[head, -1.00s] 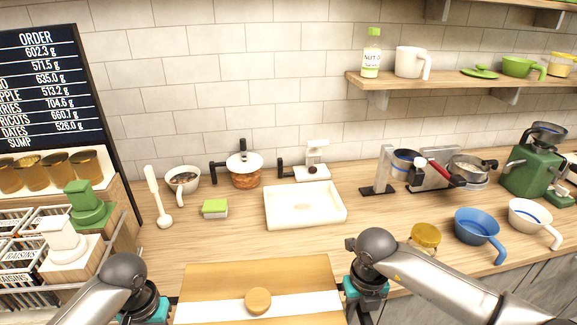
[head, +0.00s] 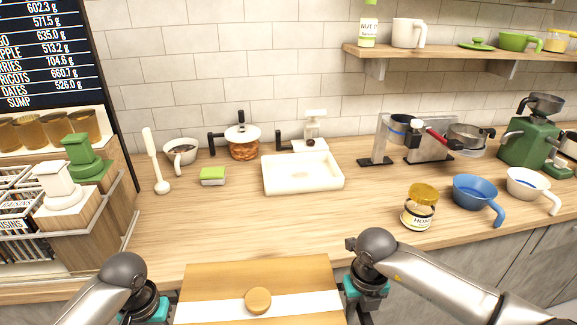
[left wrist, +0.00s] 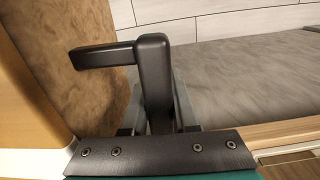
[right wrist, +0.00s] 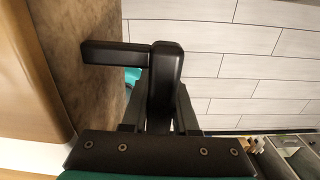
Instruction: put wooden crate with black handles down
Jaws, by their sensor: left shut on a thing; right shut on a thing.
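The wooden crate (head: 220,279) is at the bottom middle of the head view, with a white band across it and a round wooden knob on top. My left gripper (head: 146,308) is at its left side and my right gripper (head: 367,288) at its right side. In the left wrist view, my left gripper is shut on a black handle (left wrist: 153,62) beside the crate's brown side (left wrist: 75,80). In the right wrist view, my right gripper is shut on the other black handle (right wrist: 165,65). The crate's underside is hidden, so I cannot tell whether it touches anything.
The wooden counter (head: 230,225) has a clear stretch in front of a white tray (head: 300,186). A honey jar (head: 419,208), a blue cup (head: 476,194) and a white cup (head: 528,187) stand on the right. A sponge (head: 212,176) lies left of the tray. Racks (head: 60,230) stand at far left.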

